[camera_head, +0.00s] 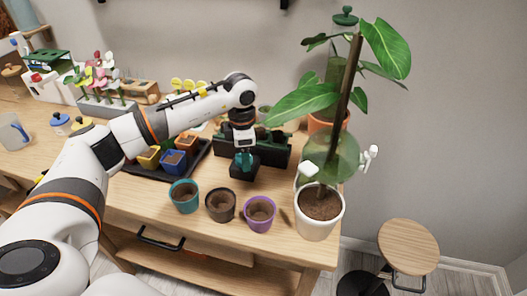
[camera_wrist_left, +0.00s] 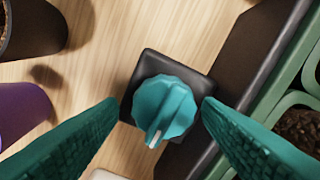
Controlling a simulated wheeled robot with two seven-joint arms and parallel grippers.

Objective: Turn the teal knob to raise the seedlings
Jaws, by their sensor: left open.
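The teal knob (camera_wrist_left: 165,105) sits on a small black box (camera_wrist_left: 150,66) in the left wrist view. Its white mark points toward the picture's bottom, slightly left. My left gripper (camera_wrist_left: 160,106) is open, one finger on each side of the knob, with small gaps showing. In the head view my left gripper (camera_head: 244,158) is over the black box (camera_head: 245,172); its fingers mostly hide the knob. The dark planter (camera_head: 272,151) stands right behind the box; its green cells with soil (camera_wrist_left: 300,125) show at the wrist view's right edge. Seedlings are hard to make out. My right gripper is out of view.
Teal (camera_head: 184,197), dark (camera_head: 220,206) and purple (camera_head: 260,213) pots stand in front of the box. A white pot (camera_head: 318,225) with a tall plant is to the right. A black tray (camera_head: 193,163) with small colored pots lies left. A stool (camera_head: 408,246) stands beyond the table.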

